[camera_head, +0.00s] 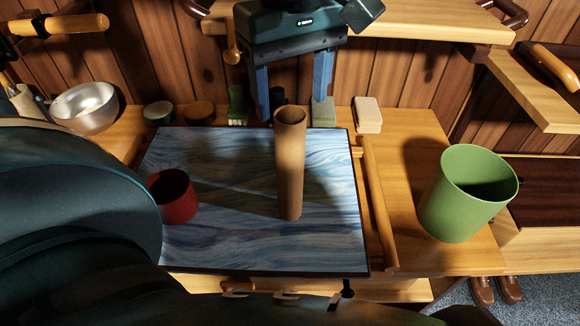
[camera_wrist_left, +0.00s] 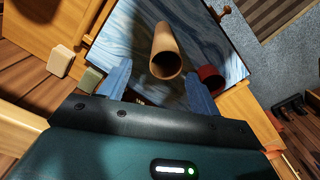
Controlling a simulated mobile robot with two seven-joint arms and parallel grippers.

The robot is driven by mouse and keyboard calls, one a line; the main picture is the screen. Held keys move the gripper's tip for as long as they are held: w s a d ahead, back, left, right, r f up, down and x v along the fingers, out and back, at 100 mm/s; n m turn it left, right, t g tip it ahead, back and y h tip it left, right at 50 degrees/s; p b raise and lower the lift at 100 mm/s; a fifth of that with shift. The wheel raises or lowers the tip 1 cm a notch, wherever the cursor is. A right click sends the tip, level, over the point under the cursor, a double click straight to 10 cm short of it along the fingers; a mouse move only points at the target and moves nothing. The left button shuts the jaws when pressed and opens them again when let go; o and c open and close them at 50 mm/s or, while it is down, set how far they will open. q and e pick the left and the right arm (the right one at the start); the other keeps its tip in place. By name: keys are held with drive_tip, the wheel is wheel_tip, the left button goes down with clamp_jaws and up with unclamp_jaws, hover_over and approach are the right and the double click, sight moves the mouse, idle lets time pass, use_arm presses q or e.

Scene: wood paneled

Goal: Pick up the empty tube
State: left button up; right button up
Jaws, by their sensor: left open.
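The empty tube (camera_head: 290,170) is a brown cardboard cylinder standing upright on a blue-and-white swirled board (camera_head: 240,245). My left gripper (camera_head: 293,98) is open, its two blue fingers pointing down. In the head view it appears beyond the tube, with the tube's top rim between and below the fingertips. In the left wrist view the tube (camera_wrist_left: 164,38) shows its open dark end between the fingers of the gripper (camera_wrist_left: 158,78). I cannot tell the exact gap, but nothing is held. My right gripper is not in view.
A red cup (camera_head: 175,198) stands left of the tube on the board. A green bin (camera_head: 460,205) stands to the right, past a wooden rail (camera_head: 379,205). A metal bowl (camera_head: 88,110) and several small blocks line the back. A shelf (camera_head: 430,25) overhangs at upper right.

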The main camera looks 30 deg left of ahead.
use_arm(q)
drive_tip(key=f, duration=0.4)
drive_tip(key=f+p, duration=0.1)
drive_tip(key=f, duration=0.1)
drive_tip(key=shift+s+a+f, duration=0.1)
drive_tip(key=shift+s+f, duration=0.1)
drive_tip(key=shift+s, duration=0.1)
drive_tip(key=c, duration=1.3)
drive_tip(key=shift+o, duration=0.2)
drive_tip(key=shift+r, duration=0.15)
wheel_tip(320, 180, up, 28)
hover_over(288, 129)
drive_tip(key=w+a, duration=0.1)
drive_tip(key=w, duration=0.1)
drive_tip(key=shift+w+a+p, duration=0.1)
drive_tip(key=shift+a+p, duration=0.1)
drive_tip(key=shift+p, duration=0.2)
